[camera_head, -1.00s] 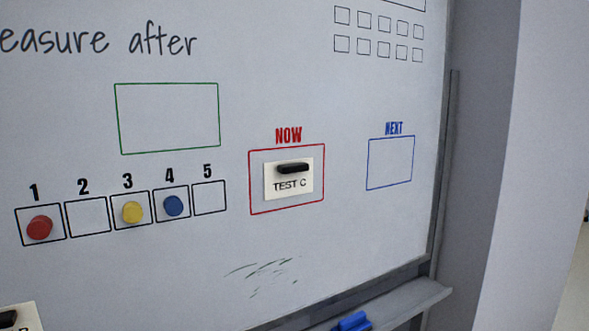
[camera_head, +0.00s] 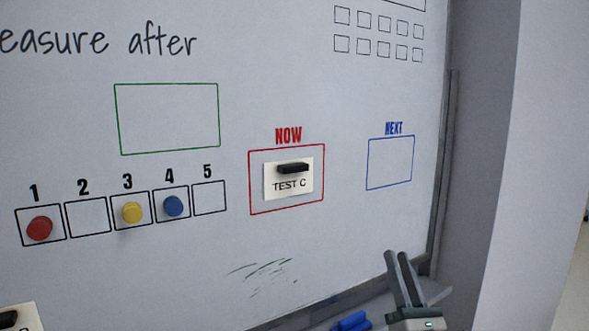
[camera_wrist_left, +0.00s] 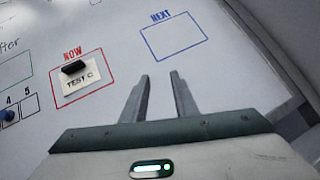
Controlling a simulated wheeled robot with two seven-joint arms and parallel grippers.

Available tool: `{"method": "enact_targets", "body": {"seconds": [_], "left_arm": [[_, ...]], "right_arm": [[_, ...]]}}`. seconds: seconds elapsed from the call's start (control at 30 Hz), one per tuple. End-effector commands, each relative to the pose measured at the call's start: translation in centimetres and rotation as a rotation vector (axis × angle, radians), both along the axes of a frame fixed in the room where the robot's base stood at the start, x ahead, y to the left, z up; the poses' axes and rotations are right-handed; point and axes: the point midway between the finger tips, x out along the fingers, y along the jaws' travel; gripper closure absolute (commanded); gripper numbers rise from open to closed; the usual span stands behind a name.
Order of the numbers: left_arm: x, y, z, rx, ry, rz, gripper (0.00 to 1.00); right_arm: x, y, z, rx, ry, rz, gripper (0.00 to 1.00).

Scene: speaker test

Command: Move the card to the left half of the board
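The white card marked "TEST C" (camera_head: 289,180), with a black handle, is on the whiteboard (camera_head: 320,235) inside the red NOW box. It also shows at the left in the left wrist view (camera_wrist_left: 82,83). A second white card (camera_head: 27,312) with a black handle is cut off at the lower left corner of the head view. My left gripper (camera_head: 398,254) is at the lower right, below the NEXT box and away from the card. In the left wrist view its two fingers (camera_wrist_left: 161,76) stand apart with nothing between them. My right gripper is not in view.
A red magnet (camera_head: 39,228), a yellow magnet (camera_head: 132,212) and a blue magnet (camera_head: 173,206) sit in boxes 1, 3 and 4. The green box and the blue NEXT box (camera_head: 390,163) are empty. A blue object (camera_head: 351,321) lies on the tray below. A wall stands at the right.

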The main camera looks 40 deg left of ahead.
Motion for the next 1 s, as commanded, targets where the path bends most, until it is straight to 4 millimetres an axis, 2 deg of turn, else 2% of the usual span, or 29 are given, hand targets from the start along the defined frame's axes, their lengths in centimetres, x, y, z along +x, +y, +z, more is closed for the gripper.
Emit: {"method": "enact_targets", "body": {"seconds": [0.03,0.1,0.2,0.3,0.4,0.6,1.0], "left_arm": [[-1.5,1.2,4.2,-0.118,-0.133,-0.015,0.73],[-4.0,3.1,9.0,-0.311,-0.332,-0.052,0.73],[-8.4,5.8,14.7,-0.618,-0.652,-0.133,0.73],[-11.8,7.5,18.0,-0.893,-0.926,-0.226,0.73],[-14.1,8.3,19.8,-1.114,-1.133,-0.314,0.73],[-16.1,8.3,21.1,-1.359,-1.339,-0.415,0.73],[-16.2,8.3,21.3,-1.395,-1.365,-0.429,0.73]], "right_arm": [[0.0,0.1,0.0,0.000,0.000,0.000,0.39],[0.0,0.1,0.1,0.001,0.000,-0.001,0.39],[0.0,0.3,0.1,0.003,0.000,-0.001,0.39],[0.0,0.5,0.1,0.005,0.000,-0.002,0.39],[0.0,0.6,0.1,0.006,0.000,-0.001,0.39],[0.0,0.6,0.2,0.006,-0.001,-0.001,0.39],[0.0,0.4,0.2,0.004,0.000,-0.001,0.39]]}}
